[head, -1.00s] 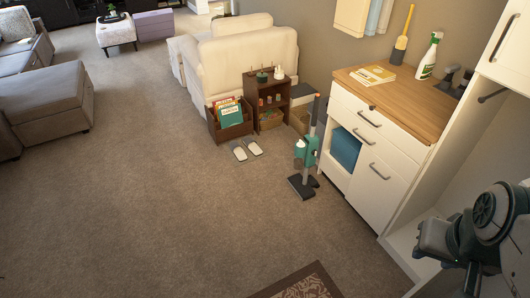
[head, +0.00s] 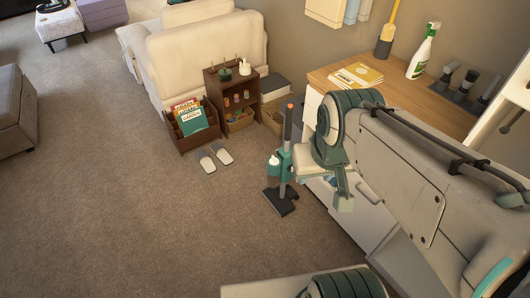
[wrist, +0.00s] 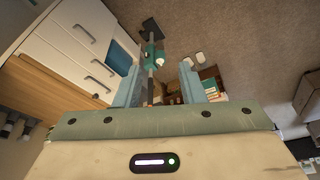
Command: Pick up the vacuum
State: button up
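The vacuum (head: 286,163) is an upright stick with a teal body, a dark floor head and an orange-tipped top. It stands on the carpet beside the white cabinet. My gripper (head: 341,196) is just right of it in the head view, apart from it as far as I can tell. In the wrist view my gripper (wrist: 159,82) has its two pale blue fingers spread apart. The vacuum (wrist: 152,58) shows between and beyond them, its floor head at the top. Nothing is held.
The white cabinet (head: 370,207) with a wooden top stands close on the right. A magazine box (head: 190,127), a small brown shelf (head: 228,82) and slippers (head: 213,159) are behind and left of the vacuum. A cream armchair (head: 205,50) is farther back. Carpet at left is clear.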

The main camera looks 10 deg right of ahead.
aim_at(280, 198)
jog(key=z, duration=0.1)
jog(key=i, duration=1.6)
jog(key=z, duration=0.25)
